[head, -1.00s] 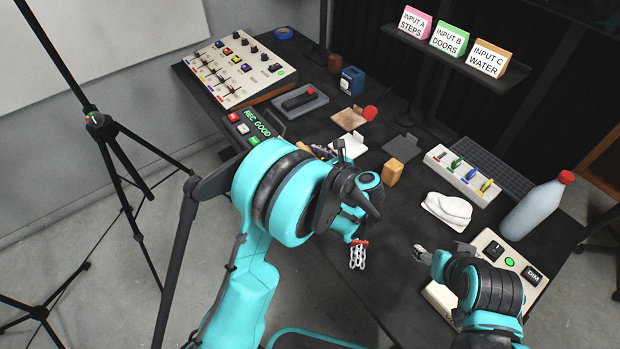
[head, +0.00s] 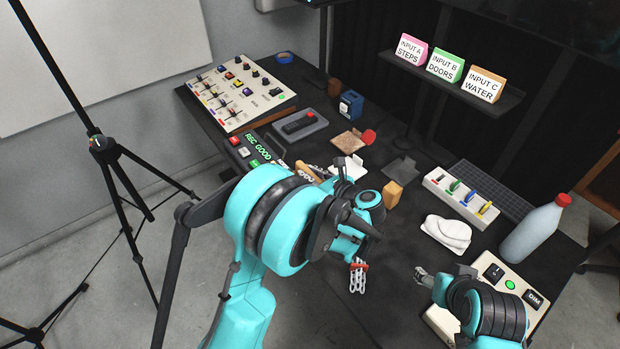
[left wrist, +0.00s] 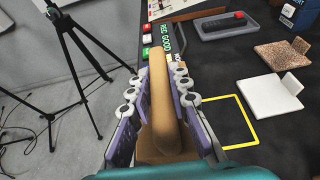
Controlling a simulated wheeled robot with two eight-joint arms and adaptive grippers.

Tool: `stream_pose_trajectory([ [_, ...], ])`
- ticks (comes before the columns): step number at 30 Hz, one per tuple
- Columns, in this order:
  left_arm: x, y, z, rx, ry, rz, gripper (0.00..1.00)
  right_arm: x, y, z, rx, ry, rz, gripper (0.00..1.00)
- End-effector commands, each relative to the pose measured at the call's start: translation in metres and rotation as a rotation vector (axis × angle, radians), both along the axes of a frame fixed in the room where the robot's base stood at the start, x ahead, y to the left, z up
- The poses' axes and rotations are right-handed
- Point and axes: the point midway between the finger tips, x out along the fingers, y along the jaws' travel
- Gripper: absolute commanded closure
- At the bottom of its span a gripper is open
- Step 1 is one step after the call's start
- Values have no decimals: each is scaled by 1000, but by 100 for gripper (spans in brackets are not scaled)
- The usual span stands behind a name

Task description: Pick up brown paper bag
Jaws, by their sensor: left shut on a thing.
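The brown paper bag (left wrist: 159,105) is a narrow, tan upright shape in the left wrist view, wider at its bottom. My left gripper (left wrist: 160,92) is shut on it, with a finger pad on each side. In the head view my left arm hides most of that gripper, and only a sliver of tan and finger links (head: 306,172) shows past the arm. Whether the bag touches the table cannot be told. My right gripper (head: 424,276) is away at the right front, small and partly turned, with nothing visible in it.
The REC GOOD panel (head: 248,146) lies just beyond the bag. A white tile (head: 346,167) and a yellow square outline (left wrist: 240,103) are to its right. A tripod (head: 103,143) stands left.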

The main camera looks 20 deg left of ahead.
Motion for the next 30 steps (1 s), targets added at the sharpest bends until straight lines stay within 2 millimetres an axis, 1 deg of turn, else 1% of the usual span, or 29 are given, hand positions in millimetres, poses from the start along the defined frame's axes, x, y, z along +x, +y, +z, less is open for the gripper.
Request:
stream_pose_trajectory([
  [1,0,0,13,0,0,0,100,0,0,8,0,0,0,39],
  [2,0,0,19,0,0,0,100,0,0,11,0,0,0,39],
  [3,-2,-4,25,0,0,-2,100,0,0,14,0,0,0,39],
  [9,-20,-41,46,1,0,-5,100,0,0,27,0,0,0,39],
  [15,-37,-71,66,1,0,-4,100,0,0,38,0,0,0,39],
  [21,-48,-92,80,1,0,-2,100,0,0,45,0,0,0,39],
  [24,-52,-98,84,0,0,-1,100,0,0,46,0,0,0,39],
  [27,-53,-100,84,0,0,0,100,0,0,45,0,0,0,39],
  [30,-49,-97,78,0,0,2,100,0,0,39,0,0,0,39],
])
